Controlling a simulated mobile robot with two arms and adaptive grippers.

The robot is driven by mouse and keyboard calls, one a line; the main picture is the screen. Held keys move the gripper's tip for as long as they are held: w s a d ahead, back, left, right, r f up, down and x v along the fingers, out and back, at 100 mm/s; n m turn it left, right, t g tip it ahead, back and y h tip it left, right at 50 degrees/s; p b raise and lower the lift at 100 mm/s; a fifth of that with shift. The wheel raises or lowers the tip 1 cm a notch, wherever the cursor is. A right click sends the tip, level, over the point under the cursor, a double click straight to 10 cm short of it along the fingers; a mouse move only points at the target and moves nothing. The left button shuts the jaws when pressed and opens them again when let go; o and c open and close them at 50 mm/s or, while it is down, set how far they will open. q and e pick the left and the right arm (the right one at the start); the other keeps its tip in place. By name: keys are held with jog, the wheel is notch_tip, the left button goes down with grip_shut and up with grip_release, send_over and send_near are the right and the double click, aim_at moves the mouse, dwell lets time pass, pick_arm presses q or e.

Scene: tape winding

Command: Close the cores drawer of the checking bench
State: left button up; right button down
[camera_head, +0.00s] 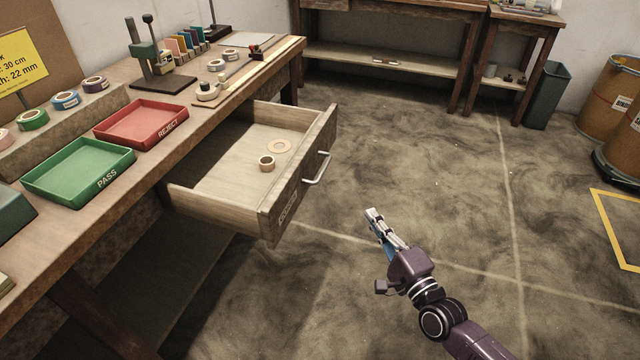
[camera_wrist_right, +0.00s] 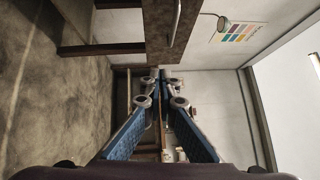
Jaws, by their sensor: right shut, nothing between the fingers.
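The cores drawer (camera_head: 237,184) is pulled well out of the checking bench (camera_head: 105,216). Its wooden front carries a metal bar handle (camera_head: 317,169) and a small label. My left gripper is not in view.
On the bench top are a green PASS tray (camera_head: 78,171), a red REJECT tray (camera_head: 140,124), tape rolls and a dark stand (camera_head: 162,84). The floor right of the drawer is clear. A bin (camera_head: 547,96) and drums (camera_head: 608,98) stand at the far right.

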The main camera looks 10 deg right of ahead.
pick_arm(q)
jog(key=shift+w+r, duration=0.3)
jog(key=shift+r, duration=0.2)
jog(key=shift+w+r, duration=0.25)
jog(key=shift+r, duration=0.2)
pick_arm(e)
jog(key=w+a+r, duration=0.2)
jog(key=w+a, duration=0.1)
jog(key=w, duration=0.3)
jog(key=w+a+r, duration=0.1)
jog(key=w+a, duration=0.2)
jog(key=w, duration=0.3)
jog(key=shift+w+r+m, duration=0.25)
jog(key=shift+r+m, duration=0.05)
jog(key=shift+r, duration=0.05)
jog(key=shift+t, duration=0.3)
